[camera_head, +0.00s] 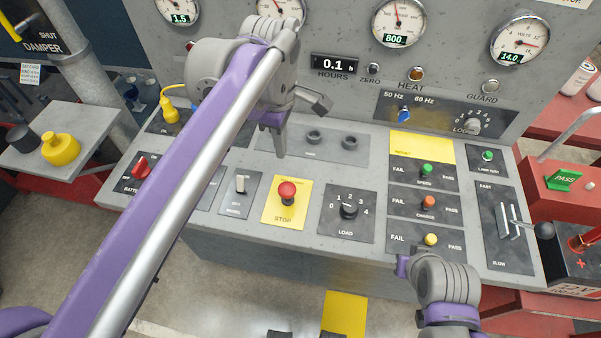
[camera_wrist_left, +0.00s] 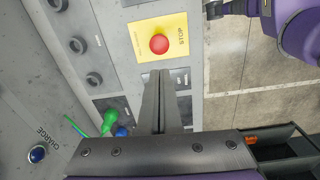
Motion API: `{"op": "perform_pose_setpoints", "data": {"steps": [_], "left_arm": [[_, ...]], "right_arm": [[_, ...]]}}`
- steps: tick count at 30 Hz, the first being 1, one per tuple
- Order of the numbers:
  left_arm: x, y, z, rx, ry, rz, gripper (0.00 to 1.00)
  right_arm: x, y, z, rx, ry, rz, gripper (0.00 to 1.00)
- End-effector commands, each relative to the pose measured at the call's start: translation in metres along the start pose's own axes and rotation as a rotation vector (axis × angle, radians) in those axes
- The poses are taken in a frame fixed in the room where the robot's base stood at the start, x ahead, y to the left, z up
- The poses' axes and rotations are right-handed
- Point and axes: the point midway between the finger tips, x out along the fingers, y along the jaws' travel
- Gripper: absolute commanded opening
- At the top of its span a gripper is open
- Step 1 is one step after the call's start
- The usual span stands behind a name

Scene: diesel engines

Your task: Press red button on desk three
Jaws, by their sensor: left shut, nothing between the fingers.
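A red mushroom button (camera_head: 287,191) stands on a yellow STOP plate (camera_head: 271,214) on the grey sloped control desk (camera_head: 318,240). In the left wrist view the same red button (camera_wrist_left: 159,44) shows just beyond the fingertips. My left gripper (camera_head: 279,150) is shut and empty, its fingers pointing down above the panel behind the button. Its closed fingers (camera_wrist_left: 160,74) appear apart from the button. My right gripper (camera_head: 402,266) is at the desk's front edge, right of the LOAD dial; whether its fingers are open is unclear.
A LOAD dial (camera_head: 348,210) sits right of the STOP plate and a white toggle switch (camera_head: 240,184) left of it. Green, orange and yellow lamps stand farther right, near two slide levers (camera_head: 508,222). Gauges line the upright panel behind. My left arm crosses the desk's left part.

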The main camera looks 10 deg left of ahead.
Motion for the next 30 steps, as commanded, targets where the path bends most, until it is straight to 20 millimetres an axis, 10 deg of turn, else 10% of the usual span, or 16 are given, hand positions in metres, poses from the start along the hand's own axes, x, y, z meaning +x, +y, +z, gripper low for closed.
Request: {"op": "perform_pose_setpoints", "data": {"steps": [17,30], "left_arm": [[-0.006,0.006,0.004,-0.086,0.002,-0.025,0.00],[0.073,0.004,0.003,-0.085,0.002,-0.025,0.00]], "right_arm": [[-0.001,0.000,-0.001,0.000,0.001,0.000,0.00],[0.004,0.000,0.004,0.000,-0.004,0.000,0.00]]}}
